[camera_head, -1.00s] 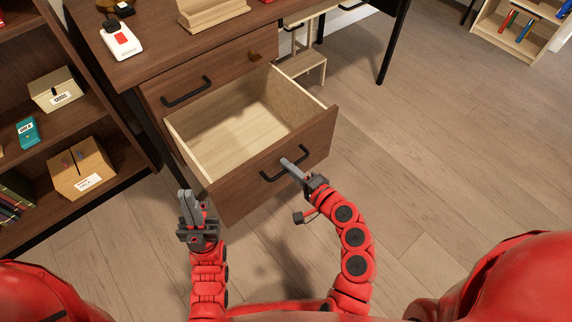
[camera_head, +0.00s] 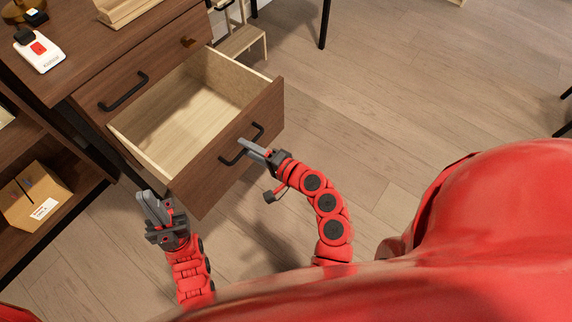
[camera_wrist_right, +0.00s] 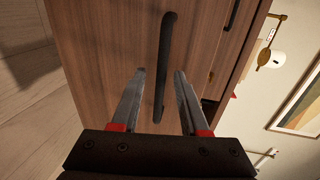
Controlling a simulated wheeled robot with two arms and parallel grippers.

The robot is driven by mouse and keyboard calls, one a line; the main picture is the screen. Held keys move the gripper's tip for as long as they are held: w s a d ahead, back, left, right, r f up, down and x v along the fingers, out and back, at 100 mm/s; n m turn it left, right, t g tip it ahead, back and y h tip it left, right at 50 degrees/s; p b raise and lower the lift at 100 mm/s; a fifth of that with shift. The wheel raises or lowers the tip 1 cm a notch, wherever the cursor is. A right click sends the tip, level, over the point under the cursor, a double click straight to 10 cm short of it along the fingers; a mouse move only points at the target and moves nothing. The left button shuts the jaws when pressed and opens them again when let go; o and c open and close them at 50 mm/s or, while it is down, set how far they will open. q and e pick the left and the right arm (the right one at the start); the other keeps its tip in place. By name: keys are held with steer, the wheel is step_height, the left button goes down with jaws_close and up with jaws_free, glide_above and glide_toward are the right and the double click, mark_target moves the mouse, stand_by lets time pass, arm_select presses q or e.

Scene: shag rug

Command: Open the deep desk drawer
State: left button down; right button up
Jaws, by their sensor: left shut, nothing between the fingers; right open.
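The deep desk drawer (camera_head: 232,155) stands pulled well out of the desk in the head view, and its pale wooden inside looks empty. Its black bar handle (camera_head: 257,134) is on the front panel. My right gripper (camera_head: 245,147) is open at the handle. In the right wrist view the handle (camera_wrist_right: 163,70) runs upright between the two spread fingers of the right gripper (camera_wrist_right: 159,75); I cannot tell whether they touch it. My left gripper (camera_head: 146,196) is shut and empty, left of the drawer's front corner.
The shallower drawer above (camera_head: 125,92) is shut. A white device with a red button (camera_head: 39,50) lies on the desk top. A shelf with a cardboard box (camera_head: 34,194) stands at the left.

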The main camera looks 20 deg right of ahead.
steer(key=v, duration=1.6)
steer(key=shift+s+d, duration=0.1)
steer(key=shift+s, duration=0.05)
